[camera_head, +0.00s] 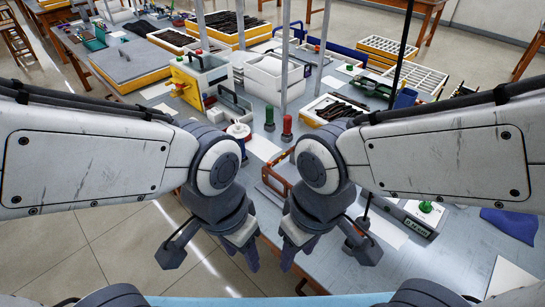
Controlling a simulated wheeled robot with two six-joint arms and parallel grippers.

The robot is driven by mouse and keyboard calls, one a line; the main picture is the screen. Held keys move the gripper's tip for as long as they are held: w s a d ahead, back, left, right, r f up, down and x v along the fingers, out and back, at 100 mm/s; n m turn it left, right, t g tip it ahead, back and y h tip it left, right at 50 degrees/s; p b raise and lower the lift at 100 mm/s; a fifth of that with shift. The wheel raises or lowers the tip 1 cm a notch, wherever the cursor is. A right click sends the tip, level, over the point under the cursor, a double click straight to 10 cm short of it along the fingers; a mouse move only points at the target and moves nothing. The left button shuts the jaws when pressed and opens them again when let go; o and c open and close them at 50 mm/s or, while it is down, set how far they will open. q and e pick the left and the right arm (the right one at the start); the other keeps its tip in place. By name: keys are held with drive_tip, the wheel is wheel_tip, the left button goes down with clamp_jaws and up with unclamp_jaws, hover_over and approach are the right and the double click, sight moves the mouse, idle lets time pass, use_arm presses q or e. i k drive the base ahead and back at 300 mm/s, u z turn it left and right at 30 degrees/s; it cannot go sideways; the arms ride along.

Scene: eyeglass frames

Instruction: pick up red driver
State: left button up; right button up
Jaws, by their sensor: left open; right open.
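A red upright piece (287,126), which looks like the red driver, stands on the grey-blue table (440,262) near the middle of the view. A similar dark green upright piece (269,118) stands just left of it. My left gripper (247,257) and my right gripper (288,258) hang side by side at the table's near edge, pointing down. Both are open, with nothing seen between their fingers. Both are well in front of the red piece and apart from it. The lower part of the red piece is hard to make out.
A yellow and white machine (200,78) and a white bin (272,76) stand behind the red piece. A tray of dark frame parts (333,108) is to its right. A device with a green knob (425,208) and a blue cloth (510,224) lie at right.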

sight(287, 118)
drive_tip(key=u, duration=0.55)
drive_tip(key=k, duration=0.65)
drive_tip(key=u, duration=1.05)
drive_tip(key=i, duration=2.15)
drive_tip(key=z, duration=1.35)
drive_tip(key=i, duration=0.9)
drive_tip(key=z, duration=0.9)
